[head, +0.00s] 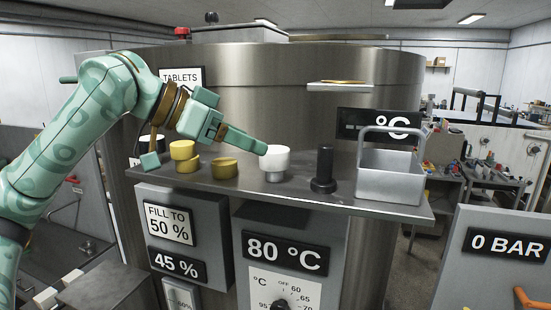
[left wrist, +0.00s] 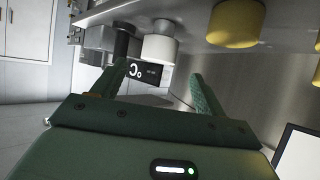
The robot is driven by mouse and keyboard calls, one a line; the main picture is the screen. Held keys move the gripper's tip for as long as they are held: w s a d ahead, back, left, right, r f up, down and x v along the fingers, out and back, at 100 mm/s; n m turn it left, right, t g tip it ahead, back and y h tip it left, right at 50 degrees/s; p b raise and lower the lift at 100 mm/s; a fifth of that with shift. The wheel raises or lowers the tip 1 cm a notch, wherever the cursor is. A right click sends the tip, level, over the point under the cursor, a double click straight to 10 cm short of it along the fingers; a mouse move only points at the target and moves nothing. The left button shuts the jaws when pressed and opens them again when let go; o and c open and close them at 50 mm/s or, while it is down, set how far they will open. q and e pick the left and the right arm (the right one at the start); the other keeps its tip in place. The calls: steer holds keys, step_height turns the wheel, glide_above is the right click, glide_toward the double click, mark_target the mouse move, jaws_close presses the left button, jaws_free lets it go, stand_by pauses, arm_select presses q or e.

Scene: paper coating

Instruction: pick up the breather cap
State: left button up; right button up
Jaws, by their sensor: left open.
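A white round piece with a wide top and narrower foot, probably the breather cap (head: 275,164), stands upright on the metal shelf. It also shows upside down in the left wrist view (left wrist: 159,47), beyond and between my finger ends. My left gripper (head: 263,150) reaches in from the left above the shelf. Its visible fingertip is close to the white piece's left side in the head view; I cannot tell whether it touches. The two fingers are spread and empty in the left wrist view (left wrist: 160,77). The other finger is not clear in the head view. My right gripper is not in view.
Yellow round pieces (head: 224,168) stand left of the white piece on the shelf (head: 345,199). A black upright cylinder (head: 324,169) and a grey bin with a handle (head: 390,184) stand to its right. The large steel tank (head: 250,80) rises behind.

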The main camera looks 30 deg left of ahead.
mark_target(275, 149)
arm_select(q)
steer(key=shift+x, duration=0.8)
steer(key=shift+w+d+f, duration=0.1)
steer(key=shift+w, duration=0.15)
steer(key=shift+w+d+f, duration=0.15)
steer(key=shift+d, duration=0.05)
steer(key=x, duration=0.3)
steer(key=shift+w+d+f, duration=0.2)
steer(key=shift+d, duration=0.05)
steer(key=shift+w+d+f, duration=0.15)
steer(key=shift+w+f, duration=0.1)
steer(key=shift+w, duration=0.15)
steer(key=shift+s+r, duration=0.1)
steer(key=shift+s, duration=0.1)
steer(key=shift+c, duration=1.2)
steer(key=c, duration=0.8)
steer(key=shift+c, duration=0.2)
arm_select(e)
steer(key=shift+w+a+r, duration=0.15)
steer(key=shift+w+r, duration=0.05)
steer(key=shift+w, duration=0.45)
